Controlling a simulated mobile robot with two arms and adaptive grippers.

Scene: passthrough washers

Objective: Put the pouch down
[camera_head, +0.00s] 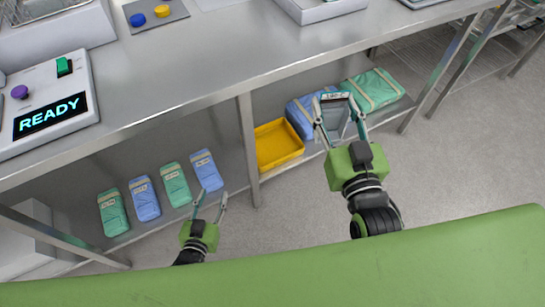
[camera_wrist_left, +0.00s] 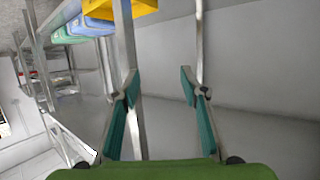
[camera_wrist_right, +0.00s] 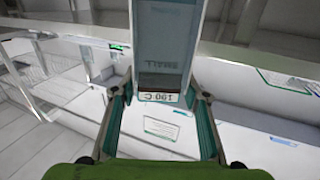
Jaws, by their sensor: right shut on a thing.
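The pouch (camera_head: 337,120) is a flat, translucent grey-blue packet with a printed label. My right gripper (camera_head: 334,100) is shut on it, in front of the lower shelf by the wrapped packs. In the right wrist view the pouch (camera_wrist_right: 164,40) stands out between the fingers, with its lettering reversed; its far end is cut off by the frame top. My left gripper (camera_head: 211,198) is open and empty, low in front of the small packs. In the left wrist view its fingers (camera_wrist_left: 158,85) are apart with nothing between them.
A yellow tray (camera_head: 278,145) sits on the lower shelf, beside blue (camera_head: 305,113) and green (camera_head: 373,90) wrapped packs. Several small blue and green packs (camera_head: 145,198) lie to the left. A table leg (camera_head: 248,150) stands between. A panel reading READY (camera_head: 45,105) is on the counter.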

